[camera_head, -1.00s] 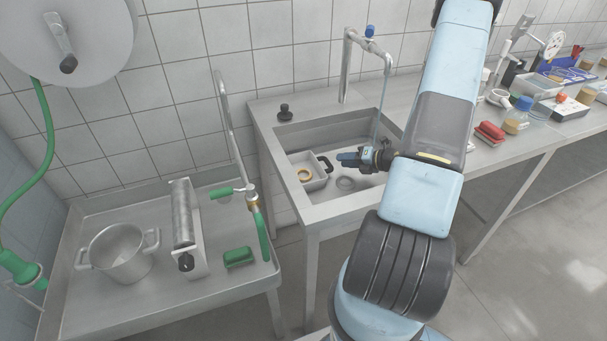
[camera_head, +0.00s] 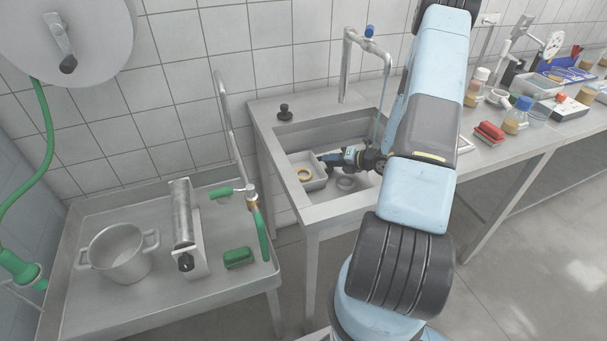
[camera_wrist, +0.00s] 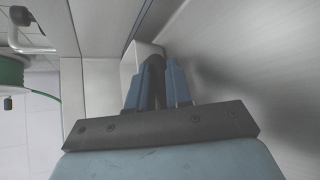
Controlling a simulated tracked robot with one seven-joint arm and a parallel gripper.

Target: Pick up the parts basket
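The parts basket (camera_head: 317,184) is a small light-grey tray standing in the sink, with a tan ring (camera_head: 305,174) inside. Its dark handle is on the right side, mostly covered by my gripper (camera_head: 328,161). In the wrist view my gripper (camera_wrist: 157,78) has its two blue fingers apart, with the dark handle (camera_wrist: 156,90) between them. The pale basket wall (camera_wrist: 141,58) shows just beyond the fingertips. I cannot tell whether the fingers press on the handle or only stand around it.
The sink (camera_head: 262,150) has raised walls close around the basket and my gripper. A grey ring (camera_head: 346,183) lies on the sink floor right of the basket. A tap (camera_head: 346,70) rises behind. A black knob (camera_head: 285,112) stands on the back left rim.

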